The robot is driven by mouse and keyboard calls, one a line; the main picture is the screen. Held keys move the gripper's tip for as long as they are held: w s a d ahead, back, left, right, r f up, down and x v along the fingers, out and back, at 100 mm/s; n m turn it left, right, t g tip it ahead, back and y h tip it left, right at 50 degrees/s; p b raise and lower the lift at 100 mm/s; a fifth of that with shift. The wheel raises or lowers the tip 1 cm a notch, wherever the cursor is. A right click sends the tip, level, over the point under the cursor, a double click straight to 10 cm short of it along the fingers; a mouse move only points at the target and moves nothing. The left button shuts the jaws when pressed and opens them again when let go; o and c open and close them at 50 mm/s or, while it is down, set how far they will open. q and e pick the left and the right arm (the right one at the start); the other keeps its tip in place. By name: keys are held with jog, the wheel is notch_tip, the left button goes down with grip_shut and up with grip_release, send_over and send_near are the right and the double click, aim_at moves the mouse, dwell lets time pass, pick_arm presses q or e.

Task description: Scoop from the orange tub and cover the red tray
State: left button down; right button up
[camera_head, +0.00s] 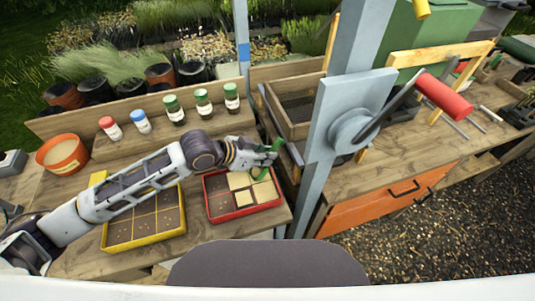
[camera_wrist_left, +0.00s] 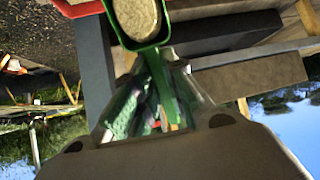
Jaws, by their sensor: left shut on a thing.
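My left gripper (camera_head: 262,158) is shut on a green scoop (camera_head: 268,150) above the back right part of the red tray (camera_head: 237,215). In the left wrist view, the scoop (camera_wrist_left: 163,40) holds pale, grainy material (camera_wrist_left: 137,17), and part of the red tray's rim (camera_wrist_left: 82,9) shows at the top. The red tray is divided into compartments. Those in the middle and right look pale and covered; those on the left show dark soil with small seeds. The gripper and scoop hide part of its back edge. The orange tub (camera_head: 63,167) stands at the far left with pale material inside. My right gripper is not in view.
A yellow tray (camera_head: 146,244) with seeded dark compartments lies under my left forearm. Several lidded jars (camera_head: 203,106) stand on a raised shelf behind. A grey post (camera_head: 323,150) rises just right of the red tray, with a wooden box (camera_head: 295,130) behind.

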pick_arm(q)
jog(key=shift+s+a, duration=0.2)
jog(key=shift+a, duration=0.4)
jog(key=shift+s+a+p, duration=0.1)
jog(key=shift+a+p, duration=0.2)
jog(key=shift+p, duration=0.05)
jog(key=shift+s+a, duration=0.1)
jog(key=shift+a, duration=0.25)
jog(key=shift+s+a, duration=0.1)
jog(key=shift+a, duration=0.2)
jog(key=shift+s+a+p, duration=0.1)
jog(key=shift+a+p, duration=0.2)
jog(key=shift+s+a, duration=0.2)
jog(key=shift+a, duration=0.45)
jog(key=shift+s+a+p, duration=0.1)
jog(key=shift+a+p, duration=0.25)
jog(key=shift+s+a+p, duration=0.3)
jog(key=shift+a+p, duration=0.05)
jog(key=shift+a, duration=0.6)
